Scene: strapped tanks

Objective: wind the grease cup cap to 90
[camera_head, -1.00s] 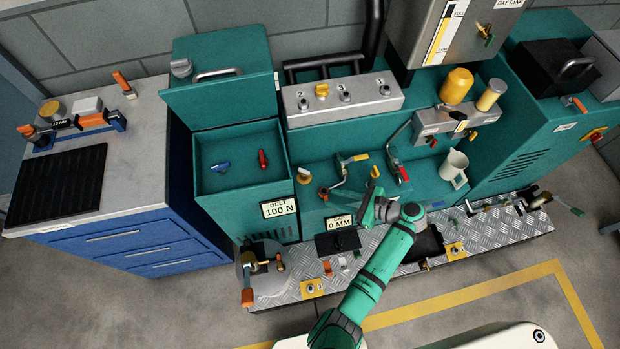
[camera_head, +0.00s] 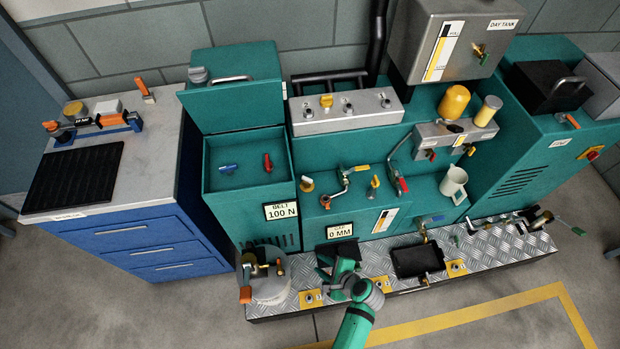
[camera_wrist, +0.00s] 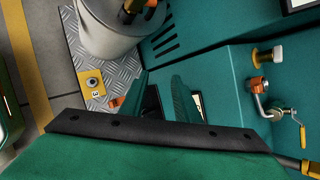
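A brass-coloured round knob (camera_head: 306,184) on a pale stem stands out of the teal front, left of an orange-jointed valve pipe (camera_head: 340,188). It looks like a cap, but I cannot tell for sure that it is the grease cup cap, and no scale reading on it is legible. It also shows in the wrist view (camera_wrist: 270,55), at the upper right and clear of my gripper. My gripper (camera_head: 338,268) is low over the tread-plate step, below and to the right of the knob. Its fingers are partly hidden, and I see nothing clearly held between them.
A grey cylinder (camera_head: 270,290) with an orange handle stands left of my gripper. A black tray (camera_head: 418,261) lies to the right on the tread-plate step (camera_head: 480,245). The "0 MM" sign (camera_head: 340,231) is just behind. The floor in front is clear.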

